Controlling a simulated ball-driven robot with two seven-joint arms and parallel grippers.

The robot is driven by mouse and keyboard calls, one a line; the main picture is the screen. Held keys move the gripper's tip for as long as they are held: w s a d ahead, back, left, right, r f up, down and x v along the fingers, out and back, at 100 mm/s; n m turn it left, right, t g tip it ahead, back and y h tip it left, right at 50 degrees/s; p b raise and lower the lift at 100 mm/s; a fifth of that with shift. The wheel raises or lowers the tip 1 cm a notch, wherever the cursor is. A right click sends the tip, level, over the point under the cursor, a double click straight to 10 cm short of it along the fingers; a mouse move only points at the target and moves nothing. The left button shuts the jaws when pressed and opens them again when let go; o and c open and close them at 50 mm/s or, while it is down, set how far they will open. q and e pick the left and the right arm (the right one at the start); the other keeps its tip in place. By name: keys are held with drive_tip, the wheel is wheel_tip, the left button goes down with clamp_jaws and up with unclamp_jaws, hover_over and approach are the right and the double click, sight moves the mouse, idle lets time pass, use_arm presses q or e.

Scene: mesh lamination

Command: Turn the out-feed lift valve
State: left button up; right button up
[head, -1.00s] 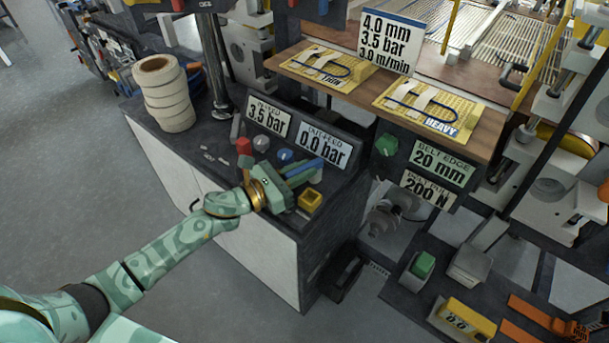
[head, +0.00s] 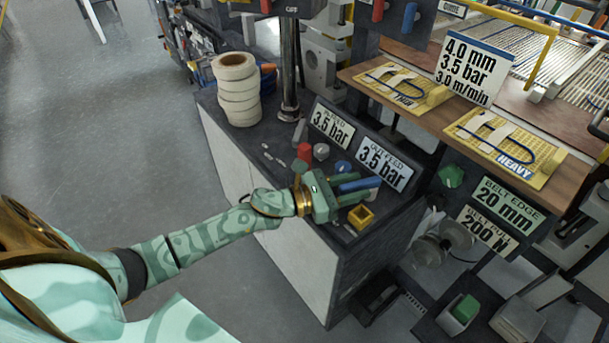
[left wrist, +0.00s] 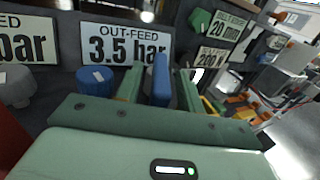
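The out-feed lift valve's blue lever (head: 362,184) is on the dark console in front of the OUT-FEED sign (head: 384,163), which reads 3.5 bar. The lever also shows in the left wrist view (left wrist: 161,80), standing between the fingers of my left gripper (left wrist: 160,88). In the head view my green left gripper (head: 350,190) is at the console with its fingers apart on either side of the lever. Narrow gaps show beside the lever in the wrist view, and the fingers hide its base. My right gripper is in neither view.
A blue round knob (left wrist: 96,80), a red knob (head: 304,153) and a yellow square block (head: 361,217) are close around the gripper. White rolls (head: 237,90) stand at the back left. A wooden shelf (head: 420,115) with yellow boards is behind right.

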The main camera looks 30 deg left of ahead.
use_arm(q)
drive_tip(key=v, duration=1.5)
drive_tip(key=shift+s+a, duration=0.1)
